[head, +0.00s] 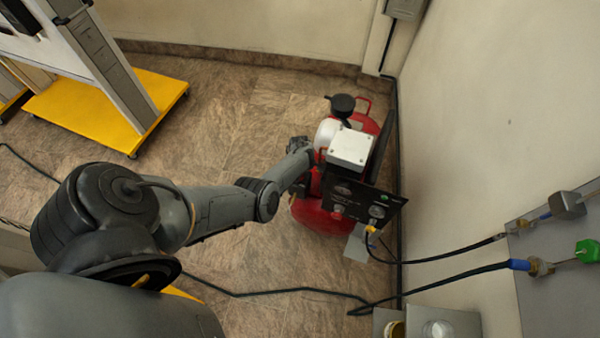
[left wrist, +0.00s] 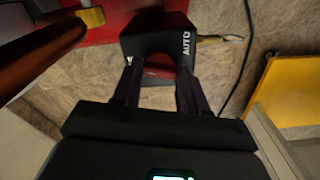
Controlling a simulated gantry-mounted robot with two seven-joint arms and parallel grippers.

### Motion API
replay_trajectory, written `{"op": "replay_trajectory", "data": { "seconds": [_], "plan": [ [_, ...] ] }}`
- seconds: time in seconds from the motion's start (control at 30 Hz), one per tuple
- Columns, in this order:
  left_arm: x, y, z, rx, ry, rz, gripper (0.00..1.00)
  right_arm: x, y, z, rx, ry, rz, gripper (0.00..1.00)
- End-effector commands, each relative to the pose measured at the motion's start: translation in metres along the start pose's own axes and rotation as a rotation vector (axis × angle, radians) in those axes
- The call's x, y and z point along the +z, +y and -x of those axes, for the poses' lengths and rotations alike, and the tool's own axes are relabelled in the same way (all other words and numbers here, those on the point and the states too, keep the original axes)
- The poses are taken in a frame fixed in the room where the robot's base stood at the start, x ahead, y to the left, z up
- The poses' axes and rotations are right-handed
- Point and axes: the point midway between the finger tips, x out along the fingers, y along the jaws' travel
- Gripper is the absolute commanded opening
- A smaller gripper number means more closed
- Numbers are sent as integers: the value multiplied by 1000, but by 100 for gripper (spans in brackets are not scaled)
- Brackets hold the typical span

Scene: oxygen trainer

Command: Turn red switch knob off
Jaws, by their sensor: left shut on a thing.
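The red switch knob (left wrist: 158,70) sits at the underside of a black switch box (left wrist: 158,34) marked "AUTO" in the left wrist view. My left gripper (left wrist: 158,78) has one finger on each side of the knob and is shut on it. The fingertips are close to the box. In the head view my left arm reaches to the left side of the red machine (head: 312,216), and the knob cannot be made out there. My right gripper is not in view.
A white box (head: 351,148) and a black gauge panel (head: 362,200) stand on the machine, close to the wall. Black hoses (head: 440,258) run to a wall panel at right. A yellow-based stand (head: 95,112) is at upper left.

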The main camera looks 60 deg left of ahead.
Motion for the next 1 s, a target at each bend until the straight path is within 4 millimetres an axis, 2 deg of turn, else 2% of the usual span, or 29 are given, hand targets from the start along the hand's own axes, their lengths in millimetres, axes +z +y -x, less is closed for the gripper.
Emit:
{"op": "replay_trajectory", "data": {
  "seconds": [0.4, 1.0],
  "plan": [
    [1, 0, -1, 0, -1, 239, 12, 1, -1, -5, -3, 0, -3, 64],
    [0, 0, -1, 0, 1, 289, 12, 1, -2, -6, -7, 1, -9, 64]
  ]
}}
